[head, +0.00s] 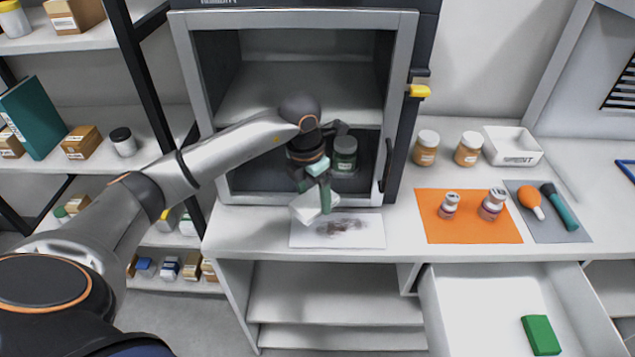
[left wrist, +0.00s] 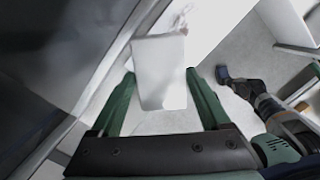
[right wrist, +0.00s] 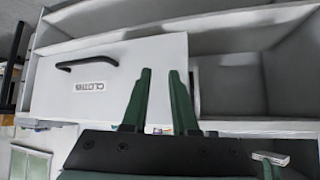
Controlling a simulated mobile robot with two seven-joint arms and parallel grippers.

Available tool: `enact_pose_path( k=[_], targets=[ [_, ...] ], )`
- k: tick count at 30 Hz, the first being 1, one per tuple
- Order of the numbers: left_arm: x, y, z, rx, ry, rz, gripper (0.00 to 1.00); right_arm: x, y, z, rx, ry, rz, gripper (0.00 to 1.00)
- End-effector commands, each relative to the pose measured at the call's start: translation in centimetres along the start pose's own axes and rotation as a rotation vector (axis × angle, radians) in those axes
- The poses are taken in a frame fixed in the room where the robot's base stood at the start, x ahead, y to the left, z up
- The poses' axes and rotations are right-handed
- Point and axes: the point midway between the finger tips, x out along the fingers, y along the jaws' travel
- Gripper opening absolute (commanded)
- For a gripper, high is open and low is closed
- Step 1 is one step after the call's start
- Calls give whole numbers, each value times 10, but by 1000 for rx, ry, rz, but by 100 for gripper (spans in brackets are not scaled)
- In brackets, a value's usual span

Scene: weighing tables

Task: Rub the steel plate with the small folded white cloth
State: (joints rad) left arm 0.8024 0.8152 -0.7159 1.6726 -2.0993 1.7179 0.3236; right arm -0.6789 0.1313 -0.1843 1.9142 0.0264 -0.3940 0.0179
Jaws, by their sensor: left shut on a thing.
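The steel plate (head: 371,231) lies flat on the table in front of the cabinet, with a dark smudge on its middle. My left gripper (head: 325,200) is shut on the small folded white cloth (head: 304,206), over the plate's back left part. The cloth is tilted; I cannot tell if it touches the plate. In the left wrist view the cloth (left wrist: 160,70) sits between the two green fingers, with the smudge just beyond it. My right gripper (right wrist: 160,72) shows only in the right wrist view, open and empty, in front of a drawer labelled "CLOTHS" (right wrist: 125,70).
A cabinet (head: 300,15) stands behind the plate, with a dark jar (head: 344,153) inside. To the right are an orange mat (head: 470,232) with two small jars, and a grey mat (head: 572,232) with tools. An open drawer (head: 480,310) juts out, holding a green block (head: 541,335).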

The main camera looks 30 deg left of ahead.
Motion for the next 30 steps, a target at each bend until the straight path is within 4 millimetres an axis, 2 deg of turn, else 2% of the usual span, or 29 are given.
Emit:
enact_pose_path(
  k=[8, 19, 30],
  targets=[
    [17, 0, -2, -6, 1, -1, 35, 9, 1, 10, 1, -1, 0, 27],
    [54, 0, -6, -4, -1, -1, 35, 27, 2, 29, 0, 0, 0, 27],
    [59, 0, -7, -4, 0, -1, 35, 28, 2, 31, 0, 0, 0, 27]
  ],
)
